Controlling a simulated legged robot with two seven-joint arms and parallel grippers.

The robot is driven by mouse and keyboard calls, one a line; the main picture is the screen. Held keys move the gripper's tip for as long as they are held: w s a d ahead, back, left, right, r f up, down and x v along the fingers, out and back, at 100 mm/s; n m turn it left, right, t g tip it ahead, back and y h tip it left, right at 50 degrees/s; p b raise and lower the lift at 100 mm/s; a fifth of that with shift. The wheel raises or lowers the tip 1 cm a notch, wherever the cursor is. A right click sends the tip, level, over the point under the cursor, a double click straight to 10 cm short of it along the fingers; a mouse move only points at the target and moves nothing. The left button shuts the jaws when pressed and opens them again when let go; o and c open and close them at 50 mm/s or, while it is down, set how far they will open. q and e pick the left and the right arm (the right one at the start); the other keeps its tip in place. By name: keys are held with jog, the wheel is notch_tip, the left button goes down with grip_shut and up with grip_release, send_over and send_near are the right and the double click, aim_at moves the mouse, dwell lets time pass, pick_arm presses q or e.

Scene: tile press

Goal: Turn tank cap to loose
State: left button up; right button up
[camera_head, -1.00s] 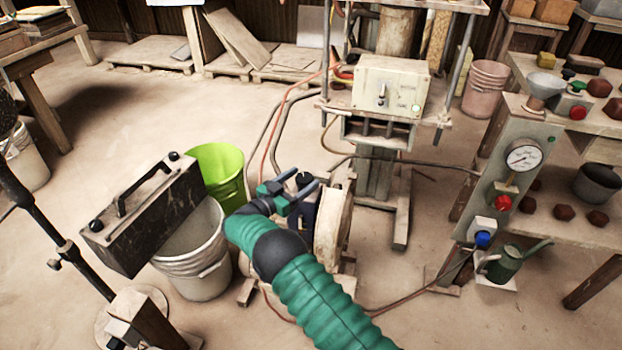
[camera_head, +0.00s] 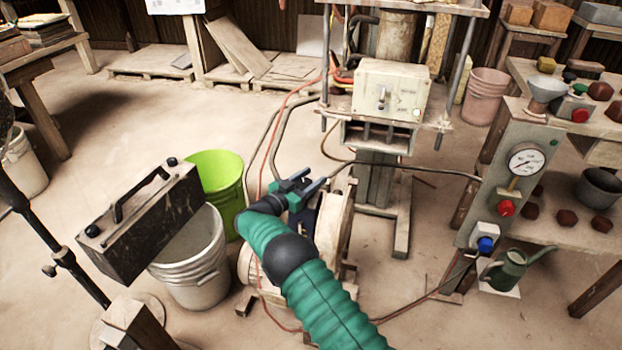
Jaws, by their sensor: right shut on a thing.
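My right gripper (camera_head: 305,186), on the green sleeved arm, is at the top of the machine with a cream round wheel (camera_head: 336,225) in the middle of the view. Its fingers are shut on the dark tank cap, which is mostly hidden between them. A dark blue part of the machine (camera_head: 306,217) shows just under the fingers. I cannot tell how far the cap is turned. My left gripper is not in view.
A white bucket (camera_head: 195,282), a lime green bucket (camera_head: 218,172) and a dark box with a handle (camera_head: 140,222) stand to the left. A press with a cream control box (camera_head: 391,90) stands behind. A gauge panel (camera_head: 520,185) and a green watering can (camera_head: 510,268) are at the right.

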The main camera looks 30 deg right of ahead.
jog(key=shift+r+n+t+p, duration=0.2)
jog(key=shift+n+t+p, duration=0.15)
jog(key=shift+p, duration=0.35)
jog(key=shift+c, duration=0.3)
jog(key=n+t+y+p, duration=0.1)
jog(key=t+p, duration=0.1)
jog(key=n+t+y+p, duration=0.1)
jog(key=n+t+p, duration=0.1)
jog(key=p, duration=0.1)
jog(key=shift+w+a+t+p, duration=0.2)
jog(key=shift+w+t+p, duration=0.1)
jog(key=shift+w+t, duration=0.1)
jog(key=shift+w+a+f+n+t+y+p, duration=0.1)
jog(key=shift+n+t+y+p, duration=0.35)
jog(key=shift+n+t+y, duration=0.15)
jog(key=shift+w+a+f+n+t+y+p, duration=0.1)
jog(key=shift+n+t+y+p, duration=0.35)
jog(key=shift+t+y, duration=0.1)
jog(key=shift+w+a+n+t+y+p, duration=0.2)
jog(key=shift+n+t+y+p, duration=0.25)
jog(key=shift+n+t+y, duration=0.45)
jog(key=shift+f, duration=0.1)
jog(key=o, duration=1.4)
jog(key=shift+c, duration=0.2)
